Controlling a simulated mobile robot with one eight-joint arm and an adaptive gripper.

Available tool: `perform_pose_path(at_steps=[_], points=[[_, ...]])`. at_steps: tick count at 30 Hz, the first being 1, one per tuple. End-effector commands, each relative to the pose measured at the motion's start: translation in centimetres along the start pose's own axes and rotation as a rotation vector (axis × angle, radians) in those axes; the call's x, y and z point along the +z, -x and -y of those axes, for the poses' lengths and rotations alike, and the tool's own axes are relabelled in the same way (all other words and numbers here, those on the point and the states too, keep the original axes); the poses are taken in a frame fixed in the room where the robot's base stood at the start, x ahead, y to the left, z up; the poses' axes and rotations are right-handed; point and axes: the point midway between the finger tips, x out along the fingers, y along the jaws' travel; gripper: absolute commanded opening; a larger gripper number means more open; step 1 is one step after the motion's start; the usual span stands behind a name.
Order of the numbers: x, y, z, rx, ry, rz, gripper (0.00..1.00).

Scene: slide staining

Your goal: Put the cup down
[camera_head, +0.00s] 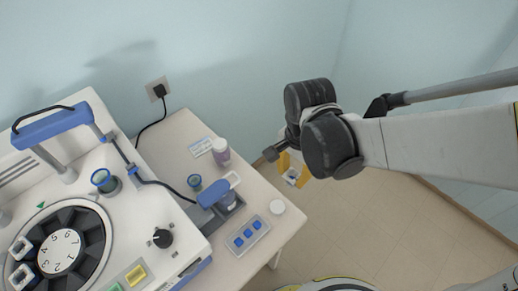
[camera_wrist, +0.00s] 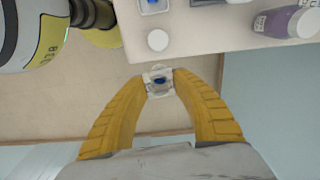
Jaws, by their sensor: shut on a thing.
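In the head view my gripper (camera_head: 292,170) hangs to the right of the white table (camera_head: 180,133), and the cup (camera_head: 291,176) shows as a small pale piece between the yellow fingers. My arm hides part of the gripper.
A white disc (camera_head: 278,207) lies near the table's right edge, beside a panel with blue buttons (camera_head: 248,235). A purple bottle (camera_head: 221,151), a blue-topped device (camera_head: 214,192) and a small blue-rimmed jar (camera_head: 195,182) stand behind. A large staining machine (camera_head: 110,215) fills the left.

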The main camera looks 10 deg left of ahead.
Motion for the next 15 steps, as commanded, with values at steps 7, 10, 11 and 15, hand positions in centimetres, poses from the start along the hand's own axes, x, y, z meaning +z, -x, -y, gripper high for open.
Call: perform_pose_path(at_steps=[7, 10, 11, 15], points=[[1.8, -1.1, 2.2, 0.000, -0.054, 0.000, 0.11], [2.2, -2.8, 4.7, 0.000, -0.053, 0.000, 0.11], [2.4, -3.2, 5.4, 0.000, -0.053, 0.000, 0.11], [3.0, -5.2, 8.7, 0.000, -0.053, 0.000, 0.11]])
